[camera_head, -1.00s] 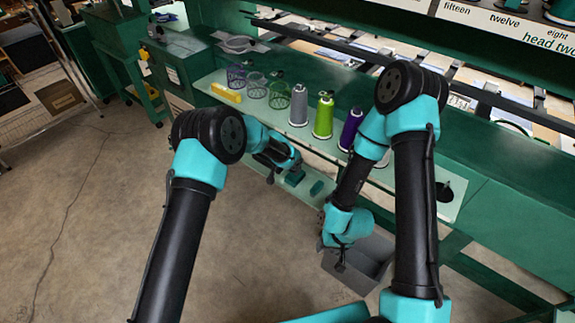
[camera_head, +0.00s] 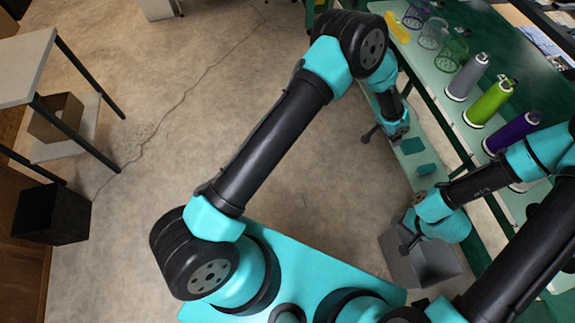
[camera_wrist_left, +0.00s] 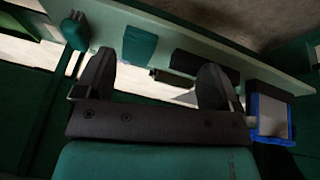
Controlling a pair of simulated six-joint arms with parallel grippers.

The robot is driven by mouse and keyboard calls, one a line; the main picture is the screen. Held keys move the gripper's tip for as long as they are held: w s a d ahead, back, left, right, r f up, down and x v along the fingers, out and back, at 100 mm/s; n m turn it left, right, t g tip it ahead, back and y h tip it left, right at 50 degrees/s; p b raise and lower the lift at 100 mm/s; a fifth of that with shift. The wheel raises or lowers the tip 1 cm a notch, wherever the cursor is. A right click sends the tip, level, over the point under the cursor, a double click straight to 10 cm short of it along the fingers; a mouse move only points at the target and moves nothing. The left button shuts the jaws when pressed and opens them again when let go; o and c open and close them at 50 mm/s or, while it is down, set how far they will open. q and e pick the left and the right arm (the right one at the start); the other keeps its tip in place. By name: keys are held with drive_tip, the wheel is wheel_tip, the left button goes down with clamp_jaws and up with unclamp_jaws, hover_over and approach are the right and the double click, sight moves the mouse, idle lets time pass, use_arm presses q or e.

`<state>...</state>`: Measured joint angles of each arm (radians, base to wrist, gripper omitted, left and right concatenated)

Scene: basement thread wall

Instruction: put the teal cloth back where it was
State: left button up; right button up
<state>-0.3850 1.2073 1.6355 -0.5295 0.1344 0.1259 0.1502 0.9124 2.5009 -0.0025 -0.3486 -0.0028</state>
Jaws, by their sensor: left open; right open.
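Two small teal-green pieces lie on the lower shelf in the head view, one near my left gripper (camera_head: 412,145) and one nearer the grey bin (camera_head: 426,169). I cannot tell which is the teal cloth. In the left wrist view, a folded teal piece (camera_wrist_left: 139,45) lies on a pale ledge beyond the fingers. My left gripper (camera_head: 371,134) is beside the lower shelf's outer edge. Its fingers (camera_wrist_left: 157,85) are apart, with nothing held between them. My right gripper (camera_head: 406,240) is open at the grey bin (camera_head: 443,262), with no held object visible.
A blue-framed item (camera_wrist_left: 271,117) is right of the left fingers. A black bin (camera_head: 52,214) and table stand far left. The floor between is clear.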

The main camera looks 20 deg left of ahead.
use_arm(q)
drive_tip(key=s+a+f+n+g, duration=0.1)
drive_tip(key=s+a+n, duration=0.9)
drive_tip(key=s+a, duration=2.1)
drive_tip(key=shift+a+f, duration=0.3)
drive_tip(key=shift+f, duration=0.35)
